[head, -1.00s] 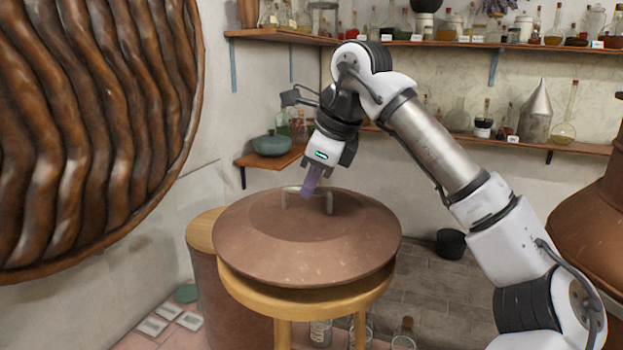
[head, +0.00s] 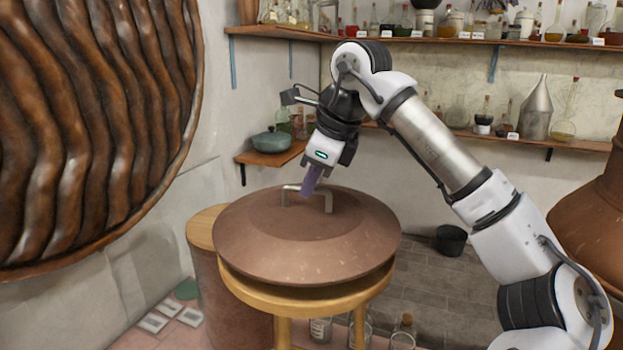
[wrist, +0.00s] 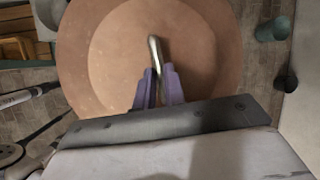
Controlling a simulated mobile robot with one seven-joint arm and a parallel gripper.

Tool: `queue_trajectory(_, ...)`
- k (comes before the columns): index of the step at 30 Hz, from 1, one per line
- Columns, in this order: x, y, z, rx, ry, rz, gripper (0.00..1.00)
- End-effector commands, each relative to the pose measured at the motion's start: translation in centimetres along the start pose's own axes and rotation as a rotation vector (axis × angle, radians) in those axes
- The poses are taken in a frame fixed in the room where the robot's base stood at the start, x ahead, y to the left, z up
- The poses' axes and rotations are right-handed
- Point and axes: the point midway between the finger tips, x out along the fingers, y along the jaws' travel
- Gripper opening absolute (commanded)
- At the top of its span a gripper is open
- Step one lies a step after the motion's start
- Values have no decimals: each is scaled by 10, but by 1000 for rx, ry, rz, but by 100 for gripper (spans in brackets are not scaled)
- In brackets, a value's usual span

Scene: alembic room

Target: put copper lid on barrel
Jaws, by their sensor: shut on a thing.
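The copper lid (head: 260,240) is a wide, shallow brown cone with a metal bar handle (head: 327,201). It rests on a round wooden stool (head: 300,300). My gripper (head: 308,190) is above the lid, its purple fingers shut on the handle. In the wrist view, the fingers (wrist: 158,88) close on either side of the handle, with the lid (wrist: 100,50) spread out below. Behind and left of the stool stands a brown, barrel-like body with a light wooden top (head: 204,228), partly hidden by the lid; I cannot tell for sure that it is the barrel.
A large ribbed copper piece (head: 90,120) fills the left. A big copper vessel (head: 590,230) stands at the right edge. Several glass jars sit under the stool. A dark bucket (head: 451,240) is on the floor behind. Wall shelves (head: 430,43) hold bottles; a small shelf carries a green pot (head: 271,141).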

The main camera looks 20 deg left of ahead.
Motion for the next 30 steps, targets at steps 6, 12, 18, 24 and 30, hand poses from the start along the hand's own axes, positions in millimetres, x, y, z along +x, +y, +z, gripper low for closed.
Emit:
queue_trajectory(6, 0, 0, 0, 0, -2, -2, 0)
queue_trajectory(12, 3, 1, -1, 0, -2, -2, 0)
queue_trajectory(18, 11, 3, -4, -1, -2, -2, 0)
queue_trajectory(24, 14, 3, -6, 0, -3, -2, 0)
queue_trajectory(30, 14, 3, -5, 0, -2, -2, 0)
